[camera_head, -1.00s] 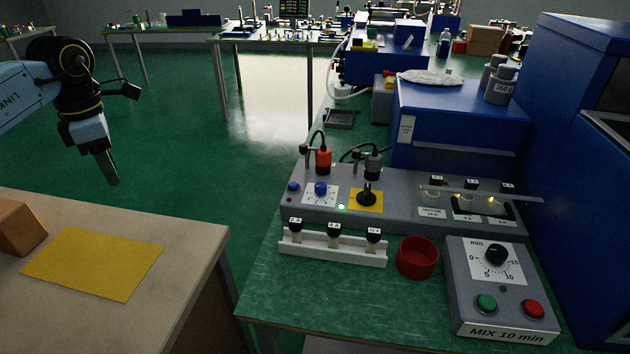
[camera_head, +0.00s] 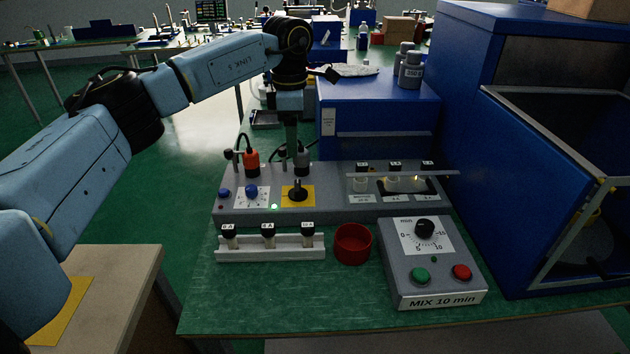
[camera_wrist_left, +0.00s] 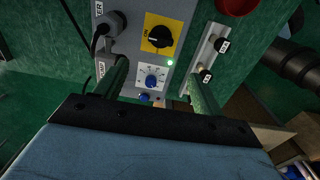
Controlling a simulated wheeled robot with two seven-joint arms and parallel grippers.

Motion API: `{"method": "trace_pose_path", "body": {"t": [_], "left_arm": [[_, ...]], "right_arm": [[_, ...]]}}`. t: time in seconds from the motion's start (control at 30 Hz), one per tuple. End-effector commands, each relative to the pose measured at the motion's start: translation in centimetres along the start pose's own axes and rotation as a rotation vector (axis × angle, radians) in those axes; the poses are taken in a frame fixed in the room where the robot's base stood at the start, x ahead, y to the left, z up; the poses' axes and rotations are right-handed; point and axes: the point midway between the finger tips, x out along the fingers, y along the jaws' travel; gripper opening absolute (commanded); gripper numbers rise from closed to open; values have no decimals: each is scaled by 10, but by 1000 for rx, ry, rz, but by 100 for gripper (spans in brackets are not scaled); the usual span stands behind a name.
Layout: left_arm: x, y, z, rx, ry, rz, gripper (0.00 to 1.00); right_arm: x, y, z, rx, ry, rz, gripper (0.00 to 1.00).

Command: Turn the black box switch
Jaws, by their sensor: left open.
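The black rotary switch (camera_head: 298,191) sits on a yellow plate on the long grey panel (camera_head: 335,205). It also shows in the left wrist view (camera_wrist_left: 160,37), ahead of the fingertips. A green light (camera_head: 274,207) glows beside it. My left gripper (camera_head: 291,146) points down above the back of the panel, apart from the switch. In the left wrist view the gripper (camera_wrist_left: 160,82) has its two fingers wide apart with nothing held. The blue knob (camera_wrist_left: 151,81) on a white dial appears between them, farther below. My right gripper is not in view.
Orange (camera_head: 251,162) and grey cable plugs stand at the panel's back. A blue cabinet (camera_head: 380,112) stands behind. The bench's front left is clear.

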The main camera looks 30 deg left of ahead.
Motion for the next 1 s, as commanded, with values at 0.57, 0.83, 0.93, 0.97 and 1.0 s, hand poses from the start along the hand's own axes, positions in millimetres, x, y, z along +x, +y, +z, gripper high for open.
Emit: {"method": "trace_pose_path", "body": {"t": [0.57,0.83,0.93,0.97,1.0], "left_arm": [[111,-1,3,6,2,-2,69],[125,0,4,6,1,0,69],[125,0,4,6,1,0,69],[125,0,4,6,1,0,69],[125,0,4,6,1,0,69]], "right_arm": [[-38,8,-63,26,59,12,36],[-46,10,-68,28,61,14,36],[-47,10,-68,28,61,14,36],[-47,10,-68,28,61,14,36],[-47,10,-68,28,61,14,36]]}}
